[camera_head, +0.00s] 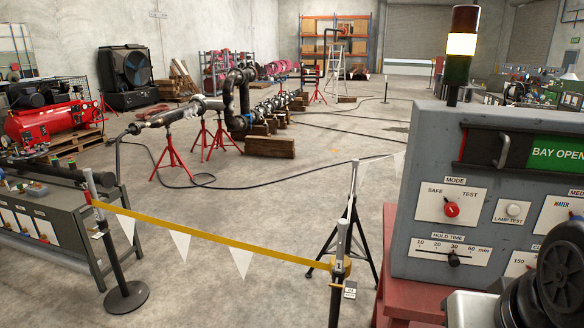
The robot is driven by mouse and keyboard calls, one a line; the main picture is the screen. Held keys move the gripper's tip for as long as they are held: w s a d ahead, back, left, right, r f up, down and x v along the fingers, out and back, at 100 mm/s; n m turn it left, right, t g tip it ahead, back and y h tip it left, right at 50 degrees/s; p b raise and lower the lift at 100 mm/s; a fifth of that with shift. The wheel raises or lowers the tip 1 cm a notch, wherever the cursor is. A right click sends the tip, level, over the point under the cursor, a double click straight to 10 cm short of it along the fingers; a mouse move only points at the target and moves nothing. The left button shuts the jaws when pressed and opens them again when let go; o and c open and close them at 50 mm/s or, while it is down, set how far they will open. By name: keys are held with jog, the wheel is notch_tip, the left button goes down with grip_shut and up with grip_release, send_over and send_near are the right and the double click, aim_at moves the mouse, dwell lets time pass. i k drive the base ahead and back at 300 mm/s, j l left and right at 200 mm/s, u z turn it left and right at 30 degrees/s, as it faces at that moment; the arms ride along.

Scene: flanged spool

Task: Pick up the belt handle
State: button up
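A yellow barrier belt (205,238) with white pennants hangs between a left post (113,240) and a right post (337,290). Its right end meets a yellow piece (342,267) around the right post, which looks like the belt handle; its exact shape is too small to tell. A small red-orange part (88,197) shows at the belt's left end on the left post. Dark rounded parts at the lower right look like my arm, well to the right of the belt. My gripper's fingers are not in view.
A grey control panel (420,235) on a red stand (400,290) fills the right side. A black tripod stand (350,235) is just behind the right post. A grey bench (55,225) stands at left. Open concrete floor lies behind the belt, crossed by a black hose (260,182).

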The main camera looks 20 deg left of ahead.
aim_at(86, 192)
jog(key=u, duration=1.95)
jog(key=i+j+u, duration=0.3)
jog(key=i, duration=0.7)
jog(key=i+u, duration=0.35)
jog(key=i, duration=0.7)
jog(key=i+z, duration=0.15)
jog(key=i, duration=0.35)
jog(key=i+j+z, duration=0.15)
jog(key=i, duration=0.35)
jog(key=i+j+z, duration=0.1)
jog(key=i+j, duration=0.15)
jog(key=i, duration=0.25)
jog(key=i+j+z, duration=0.15)
jog(key=i+z, duration=0.25)
jog(key=i+j+z, duration=0.2)
jog(key=z, duration=0.2)
jog(key=i+j+z, duration=0.3)
jog(key=z, duration=0.15)
jog(key=i+j+z, duration=0.2)
jog(key=j+z, duration=0.2)
jog(key=i+j+z, duration=0.15)
jog(key=j+z, duration=0.25)
jog(key=j, duration=0.15)
jog(key=i+j+z, duration=0.7)
jog(key=l, duration=0.1)
